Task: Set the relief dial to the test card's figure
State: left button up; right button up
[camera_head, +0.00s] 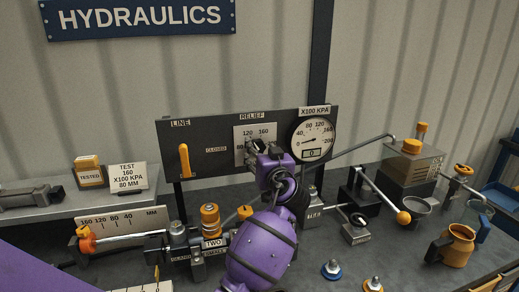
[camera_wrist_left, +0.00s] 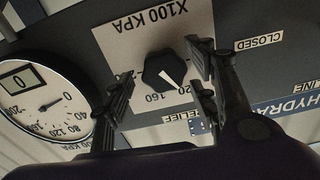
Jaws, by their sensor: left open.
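The relief dial has a black six-sided knob (camera_wrist_left: 160,70) with a white pointer, on a white scale plate (camera_head: 243,131) marked 120 and 160. In the left wrist view the scale is upside down and the pointer aims close to the 120 mark. My left gripper (camera_head: 262,153) is in front of the dial and hides much of it in the head view. In the left wrist view its open fingers (camera_wrist_left: 161,76) stand on either side of the knob; I cannot tell if they touch it. The test card (camera_head: 127,177) reads 160 x100 kPa, 80 mm. My right gripper is not in view.
On the panel are a round gauge (camera_head: 313,140) showing 0, right of the dial, and an orange line lever (camera_head: 184,160) to the left. A cylinder with an orange end (camera_head: 86,241), a yellow-knobbed lever (camera_head: 403,217) and an orange jug (camera_head: 457,245) stand on the bench.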

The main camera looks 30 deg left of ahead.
pick_arm(q)
jog(key=shift+w+a, duration=0.25)
jog(key=shift+a, duration=0.05)
jog(key=c, duration=1.1)
